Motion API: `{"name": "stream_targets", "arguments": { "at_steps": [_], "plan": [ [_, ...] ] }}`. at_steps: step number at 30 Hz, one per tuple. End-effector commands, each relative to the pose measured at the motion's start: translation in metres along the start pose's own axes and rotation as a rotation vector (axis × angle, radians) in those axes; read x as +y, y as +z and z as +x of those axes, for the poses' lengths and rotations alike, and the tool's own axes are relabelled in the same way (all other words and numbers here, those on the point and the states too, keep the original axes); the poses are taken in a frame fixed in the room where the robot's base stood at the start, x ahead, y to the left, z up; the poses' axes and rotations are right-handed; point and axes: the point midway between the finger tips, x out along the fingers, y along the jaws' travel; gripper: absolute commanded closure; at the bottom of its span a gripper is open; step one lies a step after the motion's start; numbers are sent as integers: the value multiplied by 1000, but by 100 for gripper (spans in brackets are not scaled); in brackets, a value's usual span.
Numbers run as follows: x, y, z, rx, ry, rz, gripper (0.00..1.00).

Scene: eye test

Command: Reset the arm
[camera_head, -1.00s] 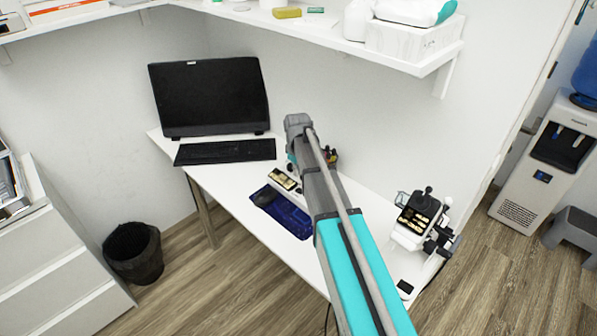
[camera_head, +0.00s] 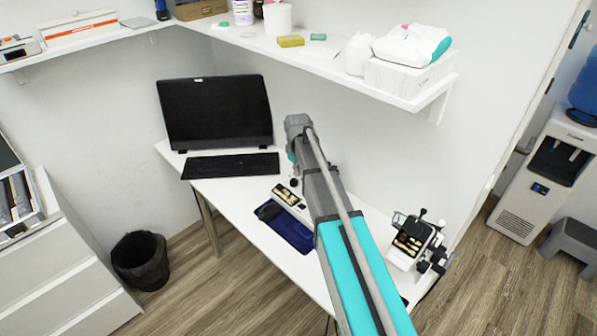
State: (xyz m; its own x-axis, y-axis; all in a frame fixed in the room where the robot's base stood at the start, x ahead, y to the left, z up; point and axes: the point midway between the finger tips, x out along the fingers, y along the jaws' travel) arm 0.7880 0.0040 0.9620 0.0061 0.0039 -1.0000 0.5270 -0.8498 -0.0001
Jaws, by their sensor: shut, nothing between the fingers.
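My arm (camera_head: 352,250) reaches up from the lower right of the head view, over the white desk (camera_head: 230,197). Its grey upper joint (camera_head: 298,124) stands in front of the wall and the desk's back edge. A little teal shows beside and below this joint. My gripper cannot be made out; the arm hides what lies behind it.
On the desk are a monitor (camera_head: 215,112), a keyboard (camera_head: 230,165), a dark blue mat (camera_head: 285,228) and a microscope-like device (camera_head: 415,240). A shelf (camera_head: 400,101) with boxes overhangs the desk. A bin (camera_head: 140,260), drawers (camera_head: 60,280) and a water dispenser (camera_head: 545,175) stand around.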

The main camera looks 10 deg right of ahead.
Motion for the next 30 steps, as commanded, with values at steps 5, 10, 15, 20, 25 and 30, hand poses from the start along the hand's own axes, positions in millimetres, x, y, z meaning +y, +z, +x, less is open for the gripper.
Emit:
{"name": "stream_targets", "arguments": {
  "at_steps": [5,10,15,20,25,30],
  "plan": [
    [0,-1,-4,0,0,0,100],
    [0,-1,-3,0,0,0,100],
    [0,-1,-3,0,0,0,100],
    [0,0,-3,0,0,0,100],
    [-8,12,-3,-1,0,26,100],
    [-30,49,-4,-2,0,106,100]
  ]
}}
